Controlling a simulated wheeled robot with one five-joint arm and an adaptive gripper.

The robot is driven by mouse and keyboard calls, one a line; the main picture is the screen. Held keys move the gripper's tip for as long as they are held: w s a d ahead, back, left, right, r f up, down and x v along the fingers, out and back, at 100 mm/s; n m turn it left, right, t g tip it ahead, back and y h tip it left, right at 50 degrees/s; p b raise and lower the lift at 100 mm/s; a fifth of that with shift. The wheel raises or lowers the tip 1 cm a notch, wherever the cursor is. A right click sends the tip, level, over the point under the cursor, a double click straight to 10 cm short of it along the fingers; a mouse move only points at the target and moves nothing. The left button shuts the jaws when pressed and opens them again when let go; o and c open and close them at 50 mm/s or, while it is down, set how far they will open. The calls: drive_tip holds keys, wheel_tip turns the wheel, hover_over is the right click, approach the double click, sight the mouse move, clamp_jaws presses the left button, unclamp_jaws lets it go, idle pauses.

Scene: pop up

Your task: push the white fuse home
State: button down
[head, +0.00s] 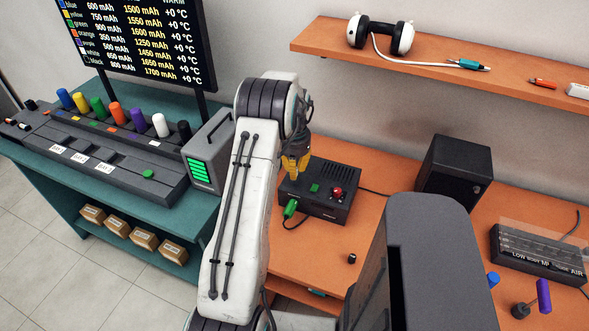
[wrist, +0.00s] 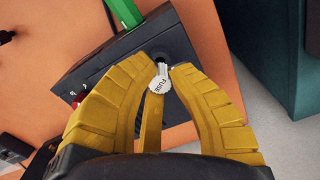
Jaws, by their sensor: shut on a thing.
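My gripper (head: 294,165) has yellow fingers and is at the back left of a black box (head: 312,205) on the orange bench. The fuse's far end is at a dark round opening (wrist: 160,55) in the black box (wrist: 110,68). I cannot tell how deep it sits. The fuse is hidden in the head view.
A green plug (head: 290,208) with a cable is at the box's front. A grey unit with green bars (head: 208,150) stands left of my arm. A black speaker (head: 453,172) stands right. A small black cylinder (head: 352,258) lies in front on mostly bare bench.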

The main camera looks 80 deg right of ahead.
drive_tip(key=shift+f+b, duration=0.7)
drive_tip(key=shift+f, duration=0.4)
drive_tip(key=c, duration=1.2)
unclamp_jaws()
wheel_tip(320, 180, up, 12)
drive_tip(key=shift+r, duration=0.1)
